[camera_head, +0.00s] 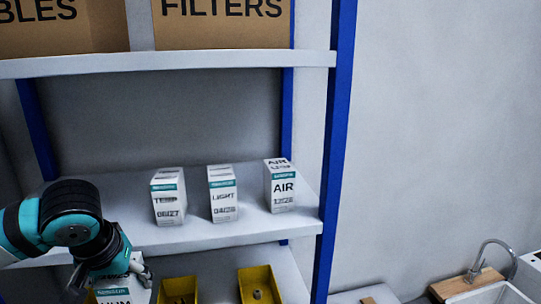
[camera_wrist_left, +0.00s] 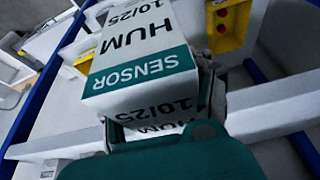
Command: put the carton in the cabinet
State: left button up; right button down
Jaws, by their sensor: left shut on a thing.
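A white carton with a teal band (camera_head: 120,296), marked HUM, is at the bottom left of the head view, cut off by the frame edge. It fills the middle of the left wrist view (camera_wrist_left: 140,72), where SENSOR and 10/25 also read on it. My left gripper (camera_head: 112,276) is shut on this carton, in front of the blue-posted shelf rack (camera_head: 231,236). Its fingers are partly hidden by the carton in the wrist view. I see no cabinet that I can tell apart from the rack. My right gripper is not in view.
Three similar cartons, TEMP (camera_head: 168,198), LIGHT (camera_head: 223,195) and AIR (camera_head: 281,188), stand on the middle shelf. Yellow bins (camera_head: 259,285) sit on the shelf below. Large cardboard boxes (camera_head: 222,28) are on top. A sink (camera_head: 490,296) with a faucet is at lower right.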

pick_arm(q)
jog(key=s+d+f+m, duration=0.2)
jog(key=d+f, duration=0.6)
jog(key=f, duration=0.2)
jog(key=shift+h, duration=0.4)
jog(key=shift+s+a, duration=0.1)
